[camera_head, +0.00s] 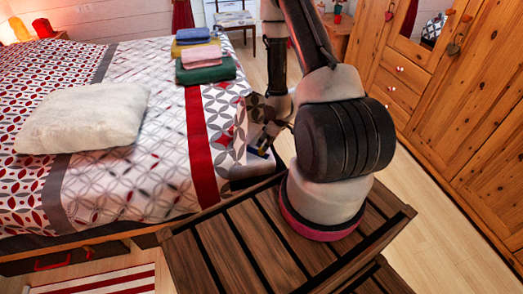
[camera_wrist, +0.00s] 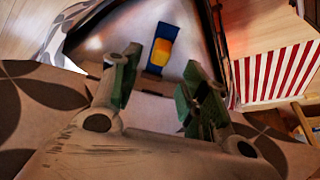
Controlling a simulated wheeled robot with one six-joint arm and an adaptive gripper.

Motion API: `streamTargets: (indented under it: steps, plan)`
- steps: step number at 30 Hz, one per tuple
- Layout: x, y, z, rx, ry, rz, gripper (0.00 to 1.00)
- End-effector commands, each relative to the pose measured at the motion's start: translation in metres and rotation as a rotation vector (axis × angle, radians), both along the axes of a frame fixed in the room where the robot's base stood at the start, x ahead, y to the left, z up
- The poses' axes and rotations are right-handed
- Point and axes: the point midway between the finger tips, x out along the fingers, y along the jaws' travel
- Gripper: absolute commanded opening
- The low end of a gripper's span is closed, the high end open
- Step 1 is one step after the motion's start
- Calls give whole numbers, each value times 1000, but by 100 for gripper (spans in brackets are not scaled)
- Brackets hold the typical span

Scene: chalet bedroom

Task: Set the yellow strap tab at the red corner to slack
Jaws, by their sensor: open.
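The yellow strap tab (camera_wrist: 161,51) shows in the wrist view on an upright blue backing (camera_wrist: 177,42), against a pale surface between dark edges. My gripper (camera_wrist: 161,66) is open and empty, its green-padded fingers left and right of the tab in the picture. The gap in depth to the tab is hard to judge. In the head view my gripper (camera_head: 272,122) is low beside the bed's right corner, partly hidden by my arm. A small blue patch shows just below it, too small to make out. Which setting the tab is in, I cannot tell.
The bed (camera_head: 150,160), with a red band on its cover, stands close left of my arm. It bears a white pillow (camera_head: 85,117) and folded towels (camera_head: 205,73). Wooden wardrobes (camera_head: 470,120) line the right. A red-white striped piece (camera_wrist: 272,75) shows in the wrist view.

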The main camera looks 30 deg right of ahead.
Motion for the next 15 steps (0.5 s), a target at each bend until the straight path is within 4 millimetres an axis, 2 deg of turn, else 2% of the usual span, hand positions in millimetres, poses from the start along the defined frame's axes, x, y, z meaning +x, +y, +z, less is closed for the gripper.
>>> streamTargets:
  steps: [9,15]
  plan:
    - [17,10,-49,1,3,-1,45]
    - [22,12,-61,0,2,-2,45]
